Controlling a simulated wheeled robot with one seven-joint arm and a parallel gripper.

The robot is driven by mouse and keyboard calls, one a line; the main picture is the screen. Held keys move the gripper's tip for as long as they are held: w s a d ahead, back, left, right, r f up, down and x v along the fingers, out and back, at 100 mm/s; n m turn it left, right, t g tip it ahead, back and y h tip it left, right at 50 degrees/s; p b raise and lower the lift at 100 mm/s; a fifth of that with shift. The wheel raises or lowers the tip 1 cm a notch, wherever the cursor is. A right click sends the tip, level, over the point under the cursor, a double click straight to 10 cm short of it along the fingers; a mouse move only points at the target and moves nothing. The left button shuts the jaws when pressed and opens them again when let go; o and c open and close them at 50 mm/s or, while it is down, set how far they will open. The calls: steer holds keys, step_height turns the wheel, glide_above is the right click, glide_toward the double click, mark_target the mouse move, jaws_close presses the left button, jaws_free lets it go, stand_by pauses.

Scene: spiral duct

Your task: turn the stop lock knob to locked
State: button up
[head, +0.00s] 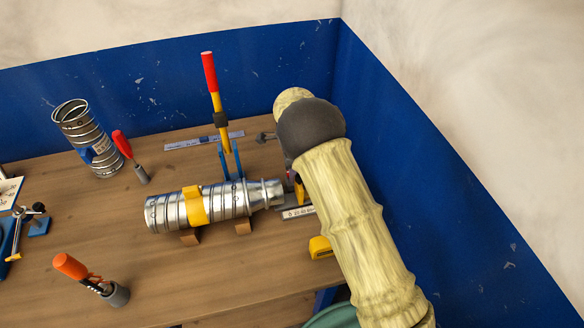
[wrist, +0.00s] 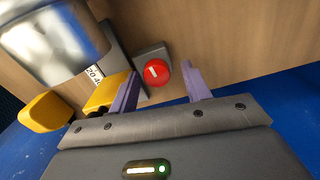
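The stop lock knob (wrist: 157,73) is a red round knob with a white bar mark, on a grey block (wrist: 150,52) in the wrist view. The bar lies slightly tilted across the knob. My gripper (wrist: 160,78) is open, its two purple fingers on either side of the knob, the left finger closer to it. I cannot tell whether that finger touches. In the head view my arm covers the gripper, and I cannot make out the knob.
A metal spiral duct (head: 225,204) lies in a yellow strap beside a scale (head: 298,212). A red-handled lever (head: 210,75) stands behind it. A yellow block (head: 320,247) is near the bench edge. Blue panels rise behind and right.

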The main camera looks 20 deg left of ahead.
steer(key=shift+s+d+f, duration=0.15)
steer(key=shift+f, duration=0.05)
steer(key=shift+r, duration=0.1)
step_height(320, 180, up, 8)
steer(key=p, duration=0.5)
steer(key=shift+f, duration=0.25)
steer(key=shift+a+r+p, duration=0.2)
steer(key=shift+r+p, duration=0.15)
steer(key=shift+p, duration=0.05)
steer(key=shift+d, duration=0.1)
